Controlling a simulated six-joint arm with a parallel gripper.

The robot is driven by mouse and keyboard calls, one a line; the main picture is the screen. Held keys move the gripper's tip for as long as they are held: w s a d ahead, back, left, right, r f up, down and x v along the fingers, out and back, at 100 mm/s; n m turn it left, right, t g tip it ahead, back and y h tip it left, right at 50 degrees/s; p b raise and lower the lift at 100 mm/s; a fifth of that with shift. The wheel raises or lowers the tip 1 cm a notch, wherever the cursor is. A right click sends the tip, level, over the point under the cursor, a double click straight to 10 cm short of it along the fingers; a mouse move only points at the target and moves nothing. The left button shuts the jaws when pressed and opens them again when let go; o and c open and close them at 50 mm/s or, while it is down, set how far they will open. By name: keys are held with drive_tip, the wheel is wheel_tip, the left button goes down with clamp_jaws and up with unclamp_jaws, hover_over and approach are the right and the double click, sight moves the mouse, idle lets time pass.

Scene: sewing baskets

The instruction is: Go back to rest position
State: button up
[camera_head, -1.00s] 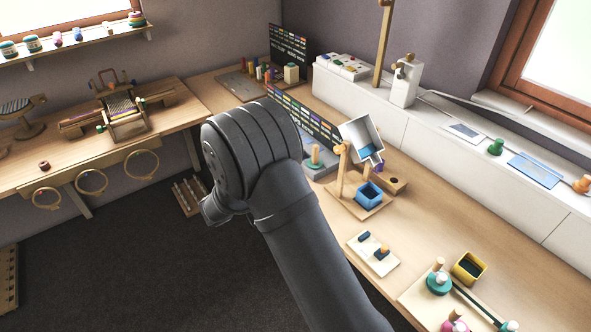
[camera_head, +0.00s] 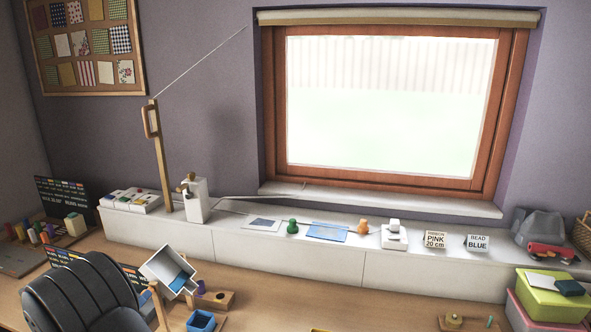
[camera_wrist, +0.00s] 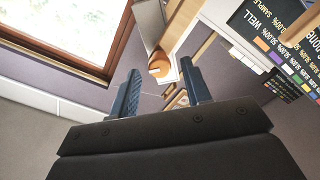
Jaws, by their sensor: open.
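My gripper (camera_wrist: 163,90) shows in the wrist view with its two dark fingers well apart. I see nothing held between them. Behind the gap are an orange round thing and some pale wooden pieces, which I cannot make out clearly. In the head view, only my dark arm link (camera_head: 85,295) shows at the lower left; the gripper itself is outside that view.
A tilted white box (camera_head: 168,268) on a wooden stand and a blue box (camera_head: 201,321) stand close to my arm. A white ledge (camera_head: 290,262) carries cards and pegs under the window. Green and pink bins (camera_head: 550,300) sit at right.

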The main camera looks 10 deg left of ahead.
drive_tip(key=shift+w, duration=0.85)
drive_tip(key=s, duration=1.8)
drive_tip(key=w, duration=1.8)
drive_tip(key=s+n, duration=0.8)
drive_tip(key=n, duration=0.1)
drive_tip(key=shift+s, duration=0.4)
